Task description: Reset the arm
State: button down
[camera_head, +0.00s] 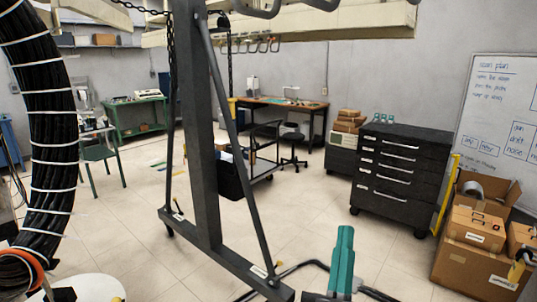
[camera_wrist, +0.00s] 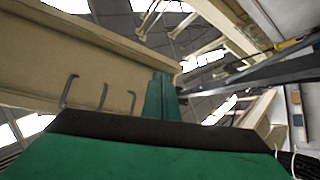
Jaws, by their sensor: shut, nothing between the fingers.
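My gripper (camera_head: 344,262) stands at the bottom centre-right of the head view, its teal fingers pointing up and pressed together. In the wrist view my gripper (camera_wrist: 160,98) shows its teal fingers side by side, shut, with nothing between them. A cream beam with hooks (camera_wrist: 60,60) lies beyond and to the left of the fingers there, apparently overhead. I see no object in the grip. The rest of my arm is mostly out of view.
A dark hoist frame (camera_head: 203,130) stands left of my gripper. A thick black cable bundle (camera_head: 50,130) hangs at far left. A black drawer cabinet (camera_head: 400,165) and cardboard boxes (camera_head: 460,262) stand to the right. Tiled floor (camera_head: 345,215) is clear ahead of the cabinet.

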jog(key=s+a+f+m+g+y, duration=0.1)
jog(key=s+a+f+g, duration=0.15)
jog(key=f, duration=0.65)
jog(key=s+a+f+m+g+y, duration=0.15)
jog(key=s+a+f, duration=0.25)
jog(key=f, duration=0.5)
jog(key=s+a+f+g+y, duration=0.1)
jog(key=s+a+f+y, duration=0.15)
jog(key=f, duration=0.65)
jog(key=s+a+f+g+y, duration=0.1)
jog(key=s+f, duration=0.3)
jog(key=s, duration=0.4)
jog(key=s+a+f+g, duration=0.2)
jog(key=s+f, duration=0.3)
jog(key=s, duration=0.3)
jog(key=s+a+f+m+g+y, duration=0.1)
jog(key=s+a+f, duration=0.1)
jog(key=s+f, duration=0.3)
jog(key=s, duration=0.3)
jog(key=shift+g+y, duration=0.3)
jog(key=shift+g, duration=0.1)
jog(key=shift+f, duration=0.1)
